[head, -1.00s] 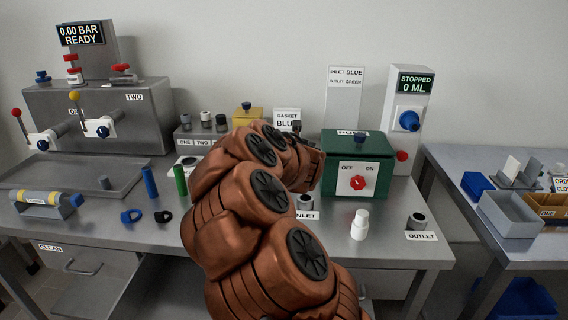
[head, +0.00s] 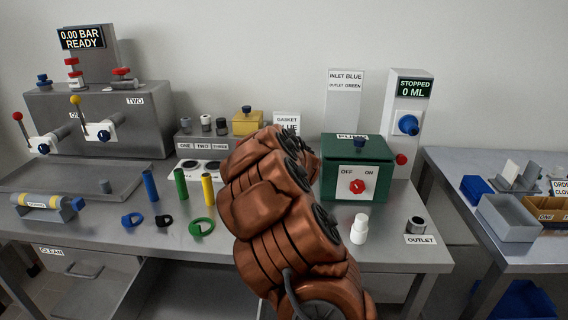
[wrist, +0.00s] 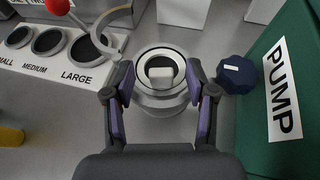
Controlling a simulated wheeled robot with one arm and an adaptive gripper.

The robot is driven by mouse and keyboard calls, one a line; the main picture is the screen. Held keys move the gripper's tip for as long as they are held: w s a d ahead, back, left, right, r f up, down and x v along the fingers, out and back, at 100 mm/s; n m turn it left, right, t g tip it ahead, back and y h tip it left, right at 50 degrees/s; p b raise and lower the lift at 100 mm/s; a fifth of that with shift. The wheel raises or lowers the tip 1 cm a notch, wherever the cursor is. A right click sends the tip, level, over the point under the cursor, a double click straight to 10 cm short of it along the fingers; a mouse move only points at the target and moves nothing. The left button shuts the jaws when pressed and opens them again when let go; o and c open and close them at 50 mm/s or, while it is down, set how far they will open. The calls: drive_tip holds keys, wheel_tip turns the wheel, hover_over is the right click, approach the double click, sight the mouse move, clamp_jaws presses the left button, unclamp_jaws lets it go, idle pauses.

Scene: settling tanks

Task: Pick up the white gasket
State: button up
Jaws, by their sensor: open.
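In the wrist view, a pale ring (wrist: 141,68), which looks like the white gasket, lies on top of a round grey housing (wrist: 162,103). A small light block (wrist: 161,76) shows over its dark centre. My gripper (wrist: 162,88) is open, its two fingers apart on the left and right of the ring. I cannot tell whether they touch it. In the head view my arm hides the gripper and the ring.
The green pump box (head: 337,193) stands close on the right; its dark blue knob (wrist: 237,75) is near the right finger. A size plate with round openings (wrist: 48,58) and a curved pale piece with a red ball (wrist: 57,6) are close on the left.

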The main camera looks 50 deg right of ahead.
drive_tip(key=shift+w+d+f, duration=0.35)
drive_tip(key=shift+w+d, duration=0.05)
drive_tip(key=shift+w, duration=0.05)
drive_tip(key=shift+c, duration=0.2)
drive_tip(key=c, duration=1)
